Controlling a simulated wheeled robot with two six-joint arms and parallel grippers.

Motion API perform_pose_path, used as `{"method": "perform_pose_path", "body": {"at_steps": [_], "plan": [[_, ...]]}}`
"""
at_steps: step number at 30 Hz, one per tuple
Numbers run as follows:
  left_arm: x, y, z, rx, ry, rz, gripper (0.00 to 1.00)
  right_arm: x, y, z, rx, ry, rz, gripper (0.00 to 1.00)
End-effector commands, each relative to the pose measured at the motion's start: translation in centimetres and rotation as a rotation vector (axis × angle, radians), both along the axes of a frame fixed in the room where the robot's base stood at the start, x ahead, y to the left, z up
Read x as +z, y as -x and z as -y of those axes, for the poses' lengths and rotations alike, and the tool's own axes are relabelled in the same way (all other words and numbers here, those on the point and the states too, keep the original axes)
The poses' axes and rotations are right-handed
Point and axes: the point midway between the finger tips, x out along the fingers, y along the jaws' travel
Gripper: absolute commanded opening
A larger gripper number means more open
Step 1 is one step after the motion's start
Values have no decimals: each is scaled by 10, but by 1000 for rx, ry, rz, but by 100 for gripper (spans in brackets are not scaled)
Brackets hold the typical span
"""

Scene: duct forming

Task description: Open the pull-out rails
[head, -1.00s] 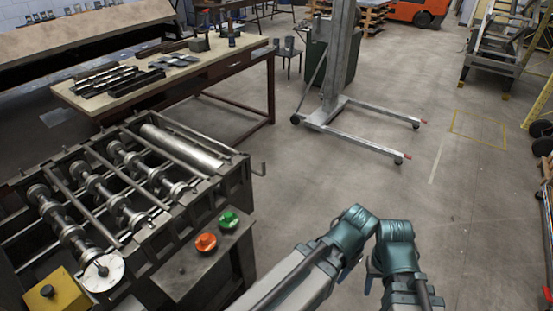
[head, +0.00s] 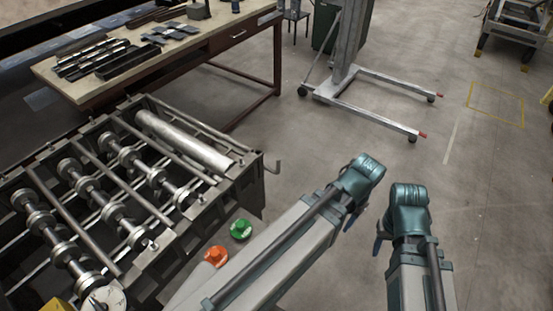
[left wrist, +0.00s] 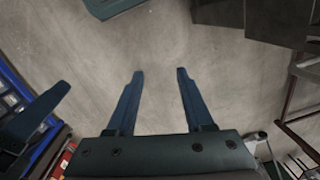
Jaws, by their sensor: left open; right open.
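The roll-forming machine (head: 232,185) stands at the left of the head view, with several roller shafts, long bars and a smooth metal cylinder (head: 185,140). I cannot tell which of its bars are the pull-out rails. In the head view my left arm passes in front of the machine's front right part. My right gripper (head: 379,243) is open, mostly hidden by its arm, over the floor, apart from the machine.
An orange button (head: 216,256) and a green button (head: 241,229) sit at the machine's front right. A workbench (head: 100,93) with metal parts stands behind it. A lifter with floor legs (head: 385,88) stands at the back centre.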

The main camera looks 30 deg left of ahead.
Motion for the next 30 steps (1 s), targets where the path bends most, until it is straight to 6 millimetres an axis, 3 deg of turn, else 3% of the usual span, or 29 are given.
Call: {"method": "perform_pose_path", "body": {"at_steps": [1, 6, 10, 15, 18, 21, 30], "plan": [[12, -25, -18, 41, 8, 1, 52, 12, 0, 0, -1, 0, 0, 50], [34, -86, -99, 175, 39, 10, 52, 35, 0, 0, -3, -1, 0, 50], [48, -117, -168, 267, 59, 22, 52, 49, 0, 0, -4, -1, 0, 50], [59, -135, -241, 352, 78, 37, 52, 61, 0, 0, -5, -1, 0, 50], [63, -138, -267, 380, 84, 43, 52, 64, 0, 0, -5, -1, 0, 50], [64, -139, -280, 393, 86, 46, 52, 65, 0, 0, -6, -1, 0, 50], [60, -138, -283, 396, 87, 47, 52, 61, 0, 0, -5, -1, 0, 50]]}}
